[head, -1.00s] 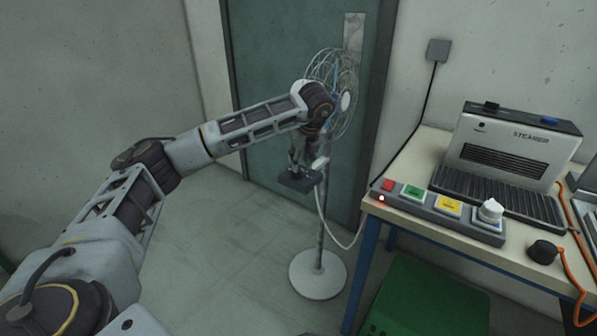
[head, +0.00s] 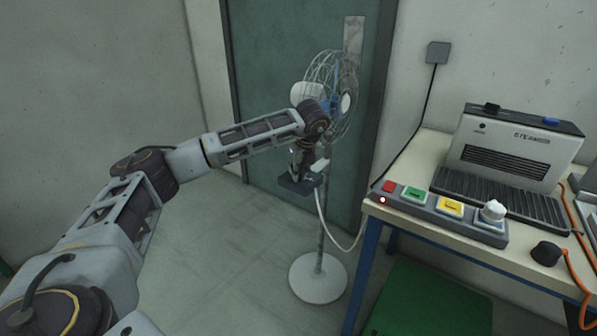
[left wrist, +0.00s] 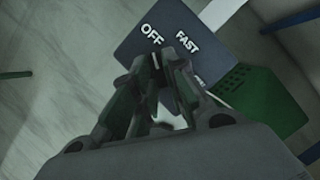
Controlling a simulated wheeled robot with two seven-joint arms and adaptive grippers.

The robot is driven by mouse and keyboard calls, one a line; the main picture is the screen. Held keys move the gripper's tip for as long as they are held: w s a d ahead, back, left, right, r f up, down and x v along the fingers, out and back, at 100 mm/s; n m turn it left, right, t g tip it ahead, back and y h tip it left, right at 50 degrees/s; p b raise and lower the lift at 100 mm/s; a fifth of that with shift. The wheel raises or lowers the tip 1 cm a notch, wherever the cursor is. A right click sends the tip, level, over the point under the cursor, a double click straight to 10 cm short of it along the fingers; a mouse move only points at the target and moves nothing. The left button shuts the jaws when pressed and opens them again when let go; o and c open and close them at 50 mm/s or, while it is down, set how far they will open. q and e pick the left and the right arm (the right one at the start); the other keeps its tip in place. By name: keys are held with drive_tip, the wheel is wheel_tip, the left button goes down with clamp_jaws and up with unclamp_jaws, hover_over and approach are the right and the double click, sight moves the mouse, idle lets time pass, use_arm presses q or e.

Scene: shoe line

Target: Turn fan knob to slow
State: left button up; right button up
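The standing fan (head: 347,103) has a wire cage and a round white base, in front of a green door. Its dark control box (head: 293,186) sits on the pole below my left gripper (head: 304,170). In the left wrist view the box (left wrist: 205,62) shows the labels OFF and FAST, and a third label is mostly covered. My left gripper (left wrist: 168,58) points down at the box with its fingertips a small gap apart. The knob is mostly hidden by the fingers. A small white mark shows beside one fingertip. Whether the fingers grip the knob is unclear. My right gripper is not in view.
A table (head: 428,148) at the right holds a steamer (head: 515,150), a button panel (head: 430,208) with a white knob, and a black knob-like object on an orange cord. A cable hangs between fan and table. The floor left of the fan is clear.

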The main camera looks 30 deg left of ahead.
use_arm(q)
clamp_jaws()
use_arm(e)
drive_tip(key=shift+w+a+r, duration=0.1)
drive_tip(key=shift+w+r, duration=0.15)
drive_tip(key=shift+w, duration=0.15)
